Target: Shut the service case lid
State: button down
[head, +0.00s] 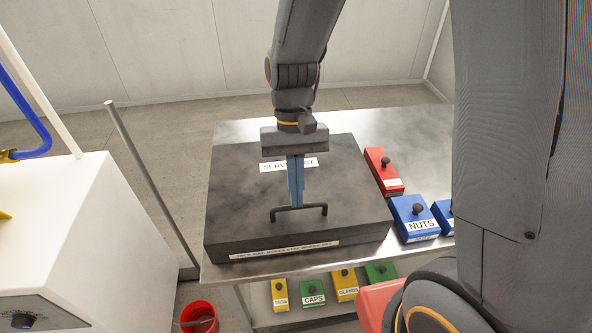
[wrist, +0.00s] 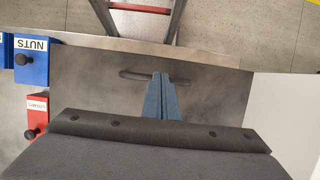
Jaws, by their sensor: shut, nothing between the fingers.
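The service case (head: 240,220) is a wide dark box on the metal table, with a white label strip along its front edge. Its lid (head: 345,180) lies flat and looks down on the case; no gap shows along the front. A black bar handle (head: 315,209) stands near the lid's front edge. My gripper (head: 294,203) points down with its blue fingers together and empty, just behind or over the handle. In the wrist view the fingertips (wrist: 161,76) overlap the handle (wrist: 130,75); I cannot tell whether they touch. My arm partly covers the lid's white label.
A red box (head: 383,170) and a blue NUTS box (head: 413,218) stand right of the case. Several small boxes sit on the shelf (head: 262,317) below. A white machine (head: 80,220), a grey post (head: 150,185) and a red bucket (head: 199,317) are at left.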

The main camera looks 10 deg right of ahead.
jog(key=shift+s+f, duration=0.3)
jog(key=shift+f, duration=0.1)
jog(key=shift+w+r+p, duration=0.1)
jog(key=shift+r+p, duration=0.4)
jog(key=shift+p, duration=0.1)
jog(key=s+v, duration=0.1)
jog(key=v, duration=1.3)
jog(key=s+d+f+t+b, duration=0.2)
jog(key=d+f+t, duration=0.3)
jog(key=d+f, duration=0.5)
jog(key=shift+d+f, duration=0.15)
jog(key=shift+f, duration=0.25)
